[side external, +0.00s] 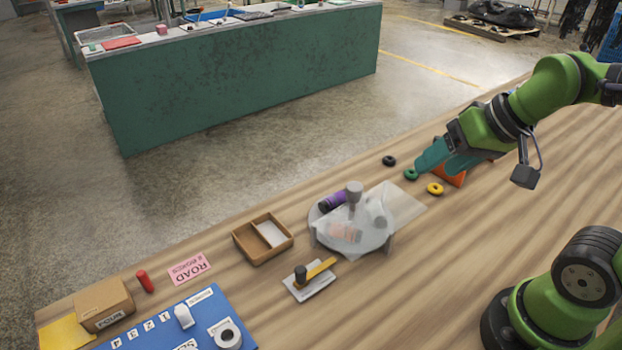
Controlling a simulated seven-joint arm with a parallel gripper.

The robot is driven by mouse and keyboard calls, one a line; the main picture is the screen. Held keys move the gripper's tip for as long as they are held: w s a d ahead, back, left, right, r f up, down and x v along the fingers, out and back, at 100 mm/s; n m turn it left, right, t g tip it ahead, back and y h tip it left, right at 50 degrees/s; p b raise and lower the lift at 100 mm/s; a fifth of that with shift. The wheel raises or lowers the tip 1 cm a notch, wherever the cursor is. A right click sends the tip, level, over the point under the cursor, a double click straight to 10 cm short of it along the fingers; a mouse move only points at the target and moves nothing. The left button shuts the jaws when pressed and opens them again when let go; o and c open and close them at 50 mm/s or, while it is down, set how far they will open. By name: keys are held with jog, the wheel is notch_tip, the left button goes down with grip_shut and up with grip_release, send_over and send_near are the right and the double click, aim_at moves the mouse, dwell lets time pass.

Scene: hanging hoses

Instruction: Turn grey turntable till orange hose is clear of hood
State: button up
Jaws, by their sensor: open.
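The grey turntable (318,216) is a round disc on the wooden table, with a grey post (354,192) rising from it. A see-through, pale hood (400,203) covers its front and right part. The orange hose (345,233) shows faintly through the hood, near the front of the disc. A purple hose (332,202) lies at the back left of the disc, outside most of the hood. A grey round piece (377,216) also shows through the hood. My gripper (437,168) has teal fingers, is open, and is low over the table right of the turntable, apart from it.
A wooden tray (262,240) and a white plate with a yellow lever (318,272) lie left.

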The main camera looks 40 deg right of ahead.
jog(key=w+n+g+h, duration=0.1)
jog(key=w+n+g, duration=0.2)
jog(key=w, duration=0.4)
jog(key=n+g+y, duration=0.2)
jog(key=n+g, duration=0.5)
jog(key=n, duration=2.1)
send_near(354, 185)
jog(key=x, duration=1)
jog(key=shift+s, duration=0.1)
jog(key=shift+c, duration=0.4)
grip_shut()
